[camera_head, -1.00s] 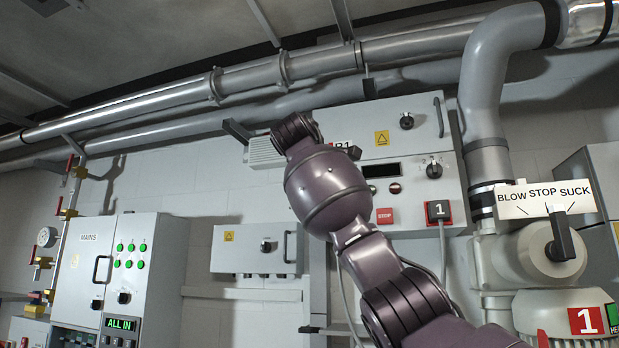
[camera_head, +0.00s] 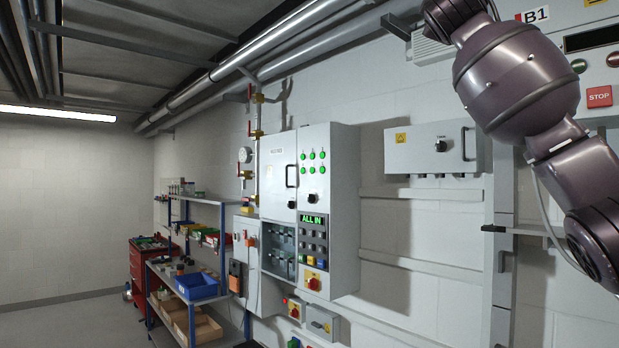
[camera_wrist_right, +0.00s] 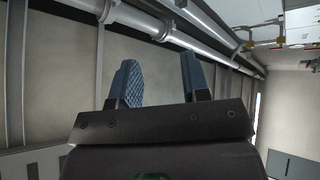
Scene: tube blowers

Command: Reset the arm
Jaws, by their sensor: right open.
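My right arm (camera_head: 515,80) is raised at the right of the head view, in front of the wall and the B1 panel. Its bent upper part reaches the top edge, and its gripper is not visible there. In the right wrist view my right gripper (camera_wrist_right: 160,82) is open, with its two blue fingers apart and nothing between them. Behind the fingers are bare wall and ceiling pipes. My left arm and left gripper are in no view.
A mains cabinet (camera_head: 330,200) with an ALL IN display stands on the wall. A grey box (camera_head: 432,148) hangs beside it. The B1 panel (camera_head: 598,75) is partly behind my arm. Shelving (camera_head: 205,198) and a red tool cabinet (camera_head: 140,265) stand at the left. Pipes (camera_head: 270,45) run overhead.

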